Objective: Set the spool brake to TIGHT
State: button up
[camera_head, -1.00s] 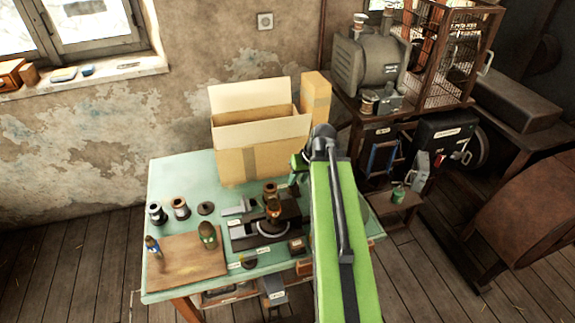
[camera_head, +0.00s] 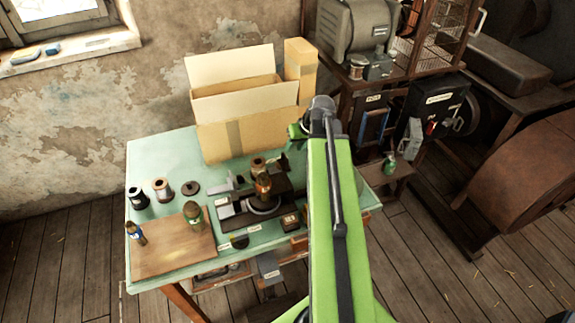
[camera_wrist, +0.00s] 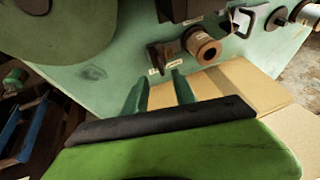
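In the wrist view a copper-coloured spool (camera_wrist: 203,47) sits on the green bench. Beside it stands a small dark brown lever-like part (camera_wrist: 157,56), with small pale labels near it that are too small to read. This may be the spool brake; its setting cannot be told. My gripper (camera_wrist: 160,88) has its two green fingers apart with nothing between them, short of the lever-like part and not touching it. In the head view my gripper (camera_head: 298,131) is partly hidden by my arm, and the spool (camera_head: 258,165) shows behind the press.
An open cardboard box (camera_head: 235,135) stands close to my gripper, with a narrow carton (camera_head: 300,62) behind. The dark press (camera_head: 238,212), bottles and a wooden board (camera_head: 165,252) occupy the bench front. A machine shelf (camera_head: 375,88) stands right of the bench.

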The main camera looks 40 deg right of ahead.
aim_at(286, 158)
jog(key=b+x, duration=0.5)
jog(key=x, duration=0.3)
jog(key=shift+s+a+f+b, duration=0.1)
jog(key=shift+b, duration=0.3)
grip_shut()
dwell(0.7)
